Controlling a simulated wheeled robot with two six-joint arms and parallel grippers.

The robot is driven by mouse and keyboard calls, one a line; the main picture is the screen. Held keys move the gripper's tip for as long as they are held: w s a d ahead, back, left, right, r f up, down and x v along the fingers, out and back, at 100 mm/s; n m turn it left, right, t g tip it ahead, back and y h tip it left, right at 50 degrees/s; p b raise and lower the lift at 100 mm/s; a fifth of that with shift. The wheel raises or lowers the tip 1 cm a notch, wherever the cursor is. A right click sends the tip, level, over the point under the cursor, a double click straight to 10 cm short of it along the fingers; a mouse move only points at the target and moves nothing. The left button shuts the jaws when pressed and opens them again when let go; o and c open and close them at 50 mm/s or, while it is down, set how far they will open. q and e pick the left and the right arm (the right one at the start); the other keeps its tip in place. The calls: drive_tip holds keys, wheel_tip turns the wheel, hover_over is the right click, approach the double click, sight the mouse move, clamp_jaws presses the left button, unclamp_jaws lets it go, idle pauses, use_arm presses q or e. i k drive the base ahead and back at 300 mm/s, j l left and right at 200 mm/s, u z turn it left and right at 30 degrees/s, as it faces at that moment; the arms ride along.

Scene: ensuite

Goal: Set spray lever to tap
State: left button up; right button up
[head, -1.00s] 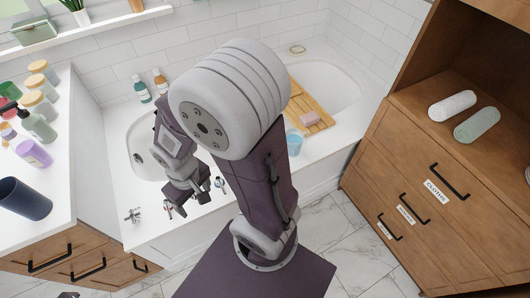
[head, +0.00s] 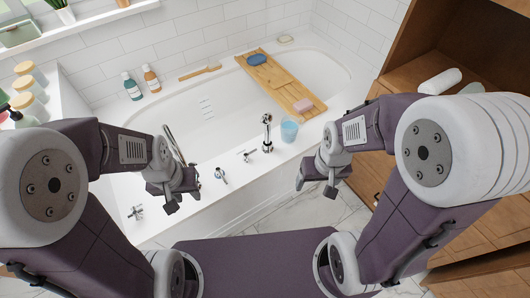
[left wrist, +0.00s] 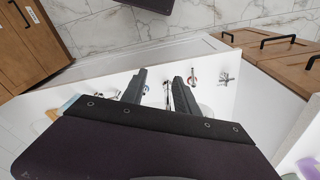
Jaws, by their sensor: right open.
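Chrome fittings line the near rim of the white bathtub (head: 232,197) in the head view: a cross-shaped handle (head: 136,212), a small lever fitting (head: 220,175), another small lever (head: 248,155) and an upright spout (head: 267,133). I cannot tell which is the spray lever. A chrome hand-shower piece (head: 174,144) rises behind my left gripper (head: 172,196), which hangs over the near rim between the cross handle and the first lever. The left wrist view shows its two fingers (left wrist: 158,88) apart, with chrome fittings beyond them. My right gripper (head: 317,184) is open and empty in front of the tub.
A wooden bath tray (head: 262,74) with a pink soap spans the tub. A light-blue cup (head: 289,130) stands on the near rim. Bottles (head: 132,86) and a brush (head: 200,73) line the far rim. Wooden cabinets stand at the right.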

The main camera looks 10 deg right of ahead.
sight(246, 158)
drive_tip(key=i+z, duration=0.25)
drive_tip(key=z, duration=0.15)
drive_tip(key=i+z, duration=0.2)
drive_tip(key=z, duration=0.2)
drive_tip(key=i+z, duration=0.25)
drive_tip(key=z, duration=0.15)
